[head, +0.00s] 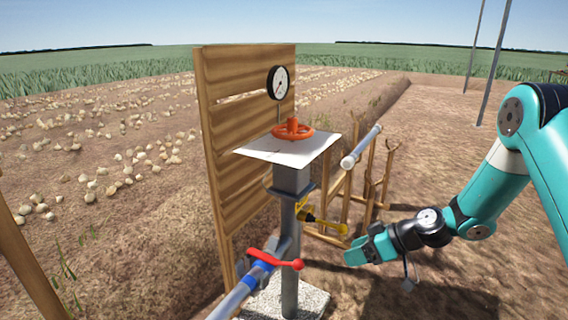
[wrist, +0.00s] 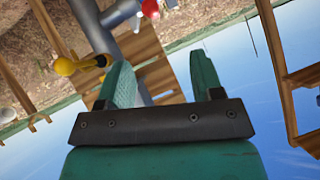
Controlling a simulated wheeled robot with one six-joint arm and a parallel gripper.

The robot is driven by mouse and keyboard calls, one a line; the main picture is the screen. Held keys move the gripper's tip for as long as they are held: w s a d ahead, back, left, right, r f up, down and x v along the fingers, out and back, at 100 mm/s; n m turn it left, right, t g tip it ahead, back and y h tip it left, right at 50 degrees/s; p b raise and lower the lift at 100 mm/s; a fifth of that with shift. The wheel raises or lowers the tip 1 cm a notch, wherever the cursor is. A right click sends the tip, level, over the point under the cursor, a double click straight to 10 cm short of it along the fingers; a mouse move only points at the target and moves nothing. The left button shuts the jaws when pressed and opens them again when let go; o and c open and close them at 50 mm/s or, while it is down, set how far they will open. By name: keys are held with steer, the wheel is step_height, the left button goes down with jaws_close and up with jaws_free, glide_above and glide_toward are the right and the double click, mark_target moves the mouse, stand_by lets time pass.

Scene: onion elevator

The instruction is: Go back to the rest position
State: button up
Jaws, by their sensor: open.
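My gripper (head: 359,254) is at the right of the stand in the head view, beside the yellow-handled valve (head: 322,221) and apart from it. In the wrist view my gripper (wrist: 164,82) shows two teal fingers spread apart with nothing between them. The wrist picture is tilted, with sky at the lower right. The yellow knob (wrist: 65,66) and the red knob (wrist: 150,8) show beyond the fingers there. In the head view a red lever (head: 275,259) sits on the blue-banded pipe (head: 243,288).
An orange handwheel (head: 293,130) tops the grey post on a white plate (head: 262,151). A wooden rack (head: 374,185) holds a grey pipe (head: 362,147) behind the post. Onions lie on the field at left. Bare soil is open at right.

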steer(key=s+a+r+g+h, duration=0.1)
steer(key=s+a+r+g, duration=0.1)
steer(key=s+a+r, duration=0.4)
steer(key=s+a+r+g+h, duration=0.1)
steer(key=s+a+r, duration=0.1)
steer(key=s+r, duration=0.45)
steer(key=s+r+m+g+h, duration=0.15)
steer(key=s+r, duration=0.25)
steer(key=s, duration=0.5)
steer(key=s+r+m+h, duration=0.1)
steer(key=s+r+h, duration=0.2)
steer(key=s+r, duration=0.35)
step_height(320, 180, up, 19)
steer(key=p, duration=2.1)
steer(key=shift+s+d, duration=0.35)
steer(key=shift+s, duration=0.1)
